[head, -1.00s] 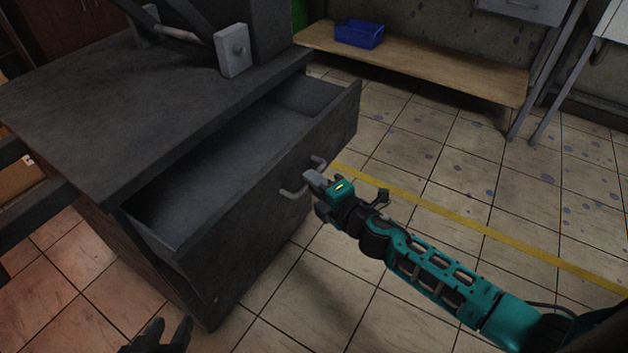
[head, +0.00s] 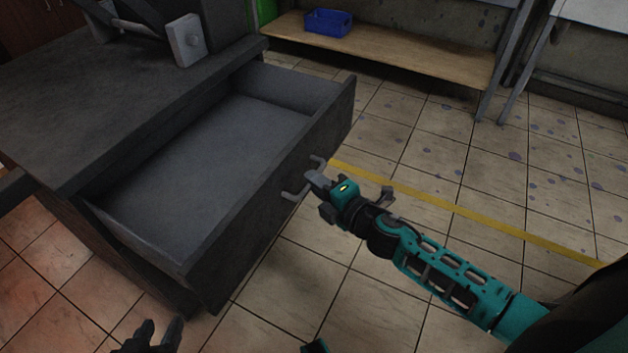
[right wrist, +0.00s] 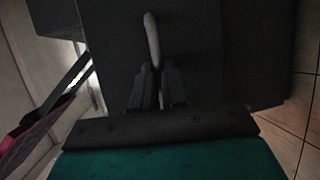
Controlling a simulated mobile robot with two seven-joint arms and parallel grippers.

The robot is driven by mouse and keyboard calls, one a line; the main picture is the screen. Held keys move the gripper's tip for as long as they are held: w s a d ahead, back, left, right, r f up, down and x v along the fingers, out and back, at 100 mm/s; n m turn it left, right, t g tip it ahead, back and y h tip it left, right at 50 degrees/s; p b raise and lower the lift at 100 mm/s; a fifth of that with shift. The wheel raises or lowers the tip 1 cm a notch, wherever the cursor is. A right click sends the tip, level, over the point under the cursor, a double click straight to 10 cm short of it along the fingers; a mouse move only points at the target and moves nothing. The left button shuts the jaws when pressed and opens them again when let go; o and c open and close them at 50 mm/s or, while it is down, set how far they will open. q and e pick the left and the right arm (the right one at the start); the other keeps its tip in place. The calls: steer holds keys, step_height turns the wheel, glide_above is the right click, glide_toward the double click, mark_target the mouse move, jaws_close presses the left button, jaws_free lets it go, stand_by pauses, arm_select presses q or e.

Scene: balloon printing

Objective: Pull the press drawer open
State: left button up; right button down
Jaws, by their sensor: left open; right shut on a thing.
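The dark grey press drawer (head: 190,180) stands well open from the press cabinet (head: 60,100), and its inside looks empty. Its light grey handle (head: 290,197) is on the front face. My right gripper (head: 312,178) is shut on the handle, at its middle. In the right wrist view the handle (right wrist: 152,40) runs down between the closed fingers (right wrist: 155,88), against the dark drawer front. My left gripper (head: 160,336) is open and empty at the bottom left, low in front of the cabinet and apart from it.
A wooden shelf (head: 400,55) with a blue bin (head: 328,22) stands along the back wall. A grey-legged table (head: 590,20) is at the upper right. The tiled floor with a yellow line (head: 470,213) is clear in front of the drawer.

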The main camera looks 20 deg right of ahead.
steer(key=c, duration=1.2)
jaws_free()
steer(key=v, duration=1.2)
steer(key=shift+s+d+r+p, duration=0.1)
steer(key=shift+s+p, duration=0.2)
steer(key=shift+s, duration=0.1)
